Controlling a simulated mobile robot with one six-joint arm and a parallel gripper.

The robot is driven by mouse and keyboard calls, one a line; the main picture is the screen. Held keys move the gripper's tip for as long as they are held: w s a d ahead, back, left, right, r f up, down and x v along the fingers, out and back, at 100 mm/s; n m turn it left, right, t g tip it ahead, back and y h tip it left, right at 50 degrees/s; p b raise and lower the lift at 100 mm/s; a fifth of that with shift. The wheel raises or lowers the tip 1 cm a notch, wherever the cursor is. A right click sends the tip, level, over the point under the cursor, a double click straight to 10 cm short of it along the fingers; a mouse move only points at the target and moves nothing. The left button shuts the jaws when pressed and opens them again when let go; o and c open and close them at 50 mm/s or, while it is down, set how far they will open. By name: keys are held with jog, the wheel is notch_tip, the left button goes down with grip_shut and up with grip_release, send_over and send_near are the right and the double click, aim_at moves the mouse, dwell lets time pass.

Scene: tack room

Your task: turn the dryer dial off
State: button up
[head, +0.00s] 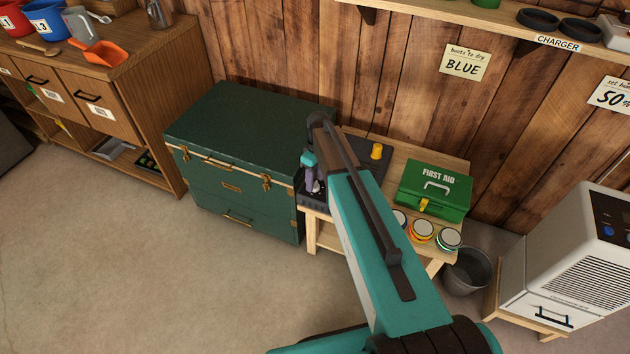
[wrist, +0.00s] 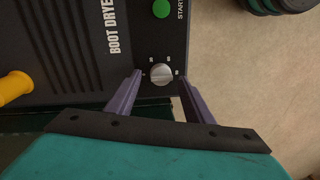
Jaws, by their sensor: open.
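The boot dryer (wrist: 75,45) is a dark box labelled BOOT DRYER; in the head view its dark top (head: 372,152) shows partly behind my arm on the low wooden table. A green START button (wrist: 161,9) is above the dial in the wrist view. My gripper (wrist: 159,73) is open, with one purple finger on each side of the dial and a gap visible to each. I cannot tell how close the fingertips are in depth. My gripper also shows in the head view (head: 312,183).
A yellow peg (wrist: 14,88) stands on the dryer. A green first aid box (head: 436,190) and several round tins (head: 422,231) share the table (head: 458,165). A green trunk (head: 240,145) stands to the left. A sign (head: 465,63) reads "boots to dry BLUE". The front floor is clear.

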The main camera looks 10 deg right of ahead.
notch_tip(320, 180, up, 12)
jog(key=shift+w+d+r+b, duration=0.25)
jog(key=shift+w+d+b, duration=0.05)
jog(key=shift+w+d, duration=0.15)
dwell(0.7)
jog(key=s+f+m+g, duration=0.1)
jog(key=s+f+m, duration=0.2)
jog(key=s+f, duration=0.7)
jog(key=s+a+f+m+g, duration=0.1)
jog(key=s+f+m+g, duration=0.1)
jog(key=s+f, duration=0.8)
jog(key=s+f+m+g+p, duration=0.1)
jog(key=s+f+m, duration=0.2)
jog(key=s+f, duration=0.7)
jog(key=s, duration=1.4)
jog(key=shift+a+f+m+g+h, duration=0.15)
jog(key=shift+a+m+g+h, duration=0.05)
jog(key=shift+m+g+h, duration=0.2)
jog(key=shift+w, duration=0.1)
